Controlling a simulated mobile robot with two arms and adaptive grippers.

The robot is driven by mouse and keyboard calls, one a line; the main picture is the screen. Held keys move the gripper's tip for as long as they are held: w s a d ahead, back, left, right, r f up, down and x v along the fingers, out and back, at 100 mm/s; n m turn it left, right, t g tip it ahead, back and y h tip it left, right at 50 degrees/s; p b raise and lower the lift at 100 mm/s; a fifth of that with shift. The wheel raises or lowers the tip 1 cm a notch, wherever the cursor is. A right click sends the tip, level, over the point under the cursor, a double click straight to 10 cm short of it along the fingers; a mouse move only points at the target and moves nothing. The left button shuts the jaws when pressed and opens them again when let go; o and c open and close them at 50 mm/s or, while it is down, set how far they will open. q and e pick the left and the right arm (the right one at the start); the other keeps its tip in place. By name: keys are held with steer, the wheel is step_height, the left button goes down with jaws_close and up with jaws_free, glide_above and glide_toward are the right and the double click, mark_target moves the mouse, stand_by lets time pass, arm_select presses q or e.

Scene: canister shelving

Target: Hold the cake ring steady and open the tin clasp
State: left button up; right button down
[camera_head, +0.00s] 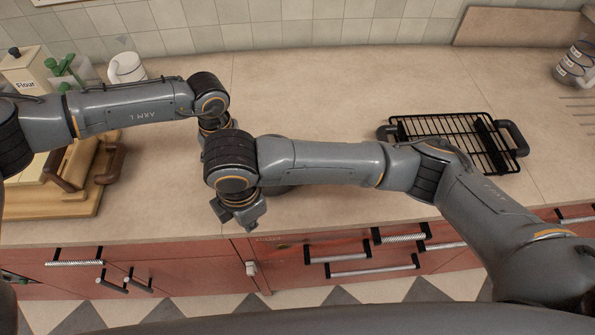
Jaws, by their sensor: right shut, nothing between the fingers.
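My right gripper (238,214) is shut and empty, pointing down over the front part of the counter, left of centre. A dark round item, possibly the cake tin or ring, lies on the counter behind my right forearm. Only a sliver of its dark edge (278,189) shows, so I cannot tell its parts. The clasp cannot be made out. My left arm reaches in from the left and its wrist ends just behind my right wrist. My left gripper's fingers are hidden there.
A black wire rack with handles (465,141) stands at right. A wooden board with brown handles (58,204) is at left. A flour canister (27,72), a white mug (126,68) and a grey mug (574,66) stand at the back. The middle back of the counter (330,85) is clear.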

steer(key=w+d+r+n+t+h, duration=0.35)
steer(key=d+r, duration=0.25)
steer(key=r, duration=0.3)
steer(key=shift+n, duration=0.35)
steer(key=x, duration=0.9)
steer(key=shift+s+a+f, duration=0.1)
steer(key=shift+a+f, duration=0.05)
steer(key=shift+f, duration=0.4)
steer(key=shift+w+d+r, duration=0.1)
steer(key=shift+w+d, duration=0.6)
steer(key=shift+w, duration=0.4)
steer(key=shift+w+d, duration=0.4)
steer(key=shift+w, duration=0.15)
steer(key=shift+d, duration=0.15)
steer(key=shift+d+n+y, duration=0.2)
steer(key=shift+n+y, duration=0.05)
steer(key=shift+n, duration=0.15)
